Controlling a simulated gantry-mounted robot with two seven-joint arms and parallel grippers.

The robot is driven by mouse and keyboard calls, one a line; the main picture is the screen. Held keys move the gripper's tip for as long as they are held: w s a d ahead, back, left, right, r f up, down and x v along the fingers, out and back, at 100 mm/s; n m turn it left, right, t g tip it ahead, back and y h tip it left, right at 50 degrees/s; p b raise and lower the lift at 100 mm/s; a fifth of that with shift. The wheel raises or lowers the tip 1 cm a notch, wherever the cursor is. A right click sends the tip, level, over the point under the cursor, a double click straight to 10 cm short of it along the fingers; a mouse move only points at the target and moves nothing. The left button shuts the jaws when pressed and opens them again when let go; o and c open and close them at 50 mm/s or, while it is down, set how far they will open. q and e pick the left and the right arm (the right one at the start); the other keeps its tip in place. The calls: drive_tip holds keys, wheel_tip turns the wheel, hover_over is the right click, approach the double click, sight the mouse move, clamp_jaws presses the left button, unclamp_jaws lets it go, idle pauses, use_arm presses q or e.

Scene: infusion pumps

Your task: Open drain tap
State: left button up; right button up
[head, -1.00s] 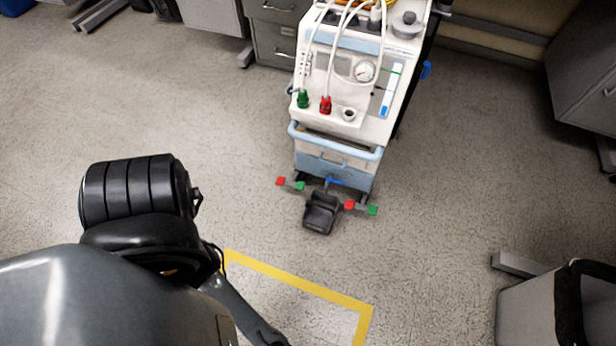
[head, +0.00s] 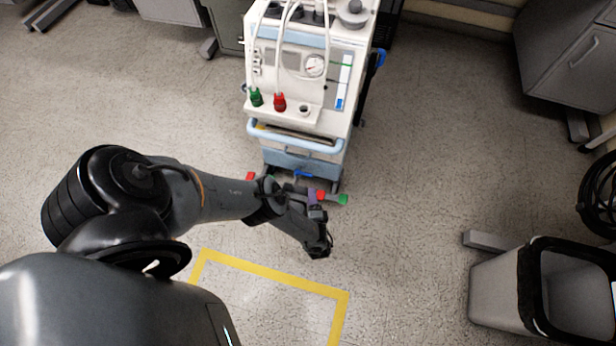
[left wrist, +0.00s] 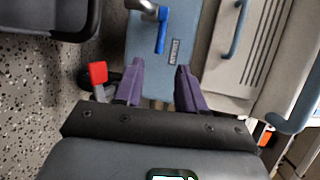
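The drain tap shows in the left wrist view as a short metal pipe with a blue lever (left wrist: 162,32), in front of a blue panel low on the cart. In the head view its blue part (head: 304,174) shows low on the front of the white and blue cart (head: 330,118). My left gripper (head: 314,198) is low in front of the cart, close to the tap. In the left wrist view its two purple fingers (left wrist: 160,82) are apart with nothing between them, and the lever lies beyond the fingertips. My right gripper is not in view.
Red and green pedals (head: 342,199) stick out at the cart's foot; a red one (left wrist: 97,72) is left of the fingers. A light blue handle (head: 290,140) crosses the cart above. A grey bin (head: 500,295) stands right. Yellow tape (head: 270,270) marks open floor.

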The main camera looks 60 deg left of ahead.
sight(304, 174)
use_arm(q)
drive_tip(key=b+x, duration=0.3)
drive_tip(key=x, duration=0.5)
drive_tip(key=shift+w+a, duration=0.2)
drive_tip(key=shift+a, duration=0.15)
drive_tip(key=shift+s+f, duration=0.15)
drive_tip(key=shift+c, duration=0.3)
clamp_jaws()
